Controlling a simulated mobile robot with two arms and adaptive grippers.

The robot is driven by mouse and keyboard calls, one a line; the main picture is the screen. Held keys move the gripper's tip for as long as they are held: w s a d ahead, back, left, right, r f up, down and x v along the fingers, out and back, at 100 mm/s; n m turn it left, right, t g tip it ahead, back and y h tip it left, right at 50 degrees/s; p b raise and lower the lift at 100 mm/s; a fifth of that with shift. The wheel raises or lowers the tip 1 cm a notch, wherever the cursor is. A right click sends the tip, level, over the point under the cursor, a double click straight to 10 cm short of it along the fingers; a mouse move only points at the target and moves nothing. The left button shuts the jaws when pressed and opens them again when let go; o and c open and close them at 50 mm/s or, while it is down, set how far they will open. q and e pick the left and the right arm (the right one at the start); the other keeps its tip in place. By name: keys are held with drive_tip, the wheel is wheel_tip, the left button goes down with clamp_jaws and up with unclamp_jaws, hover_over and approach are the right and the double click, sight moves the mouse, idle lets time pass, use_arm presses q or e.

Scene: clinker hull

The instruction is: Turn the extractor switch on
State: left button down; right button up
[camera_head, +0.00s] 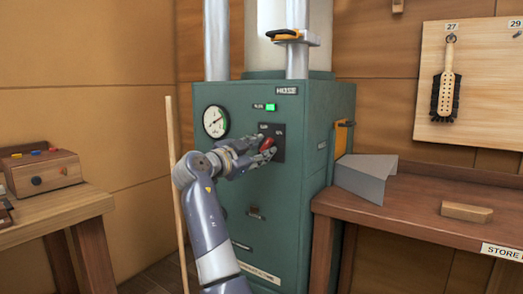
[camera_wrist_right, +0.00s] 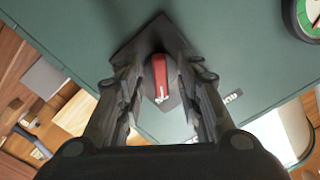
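The extractor switch is a red handle (camera_head: 267,144) on a dark plate (camera_head: 278,155) on the front of the green extractor cabinet (camera_head: 290,205). In the head view the handle looks tilted. In the right wrist view the red handle (camera_wrist_right: 160,77) stands between the fingers of my right gripper (camera_wrist_right: 162,95), with a gap visible on both sides. My right gripper (camera_head: 252,152) is open at the plate and partly covers it in the head view. A small green lamp (camera_head: 270,107) above the plate looks bright. My left gripper is in neither view.
A round gauge (camera_head: 215,121) is left of the switch. A thin wooden pole (camera_head: 176,190) stands at the cabinet's left. A bench with a grey angled piece (camera_head: 367,178) and a wood block (camera_head: 466,212) is at right; a left table (camera_head: 60,207) holds a wooden box (camera_head: 42,171).

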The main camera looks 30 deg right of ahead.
drive_tip(key=v, duration=1)
drive_tip(key=shift+s+a, duration=0.15)
drive_tip(key=shift+a, duration=0.2)
drive_tip(key=shift+f, duration=0.1)
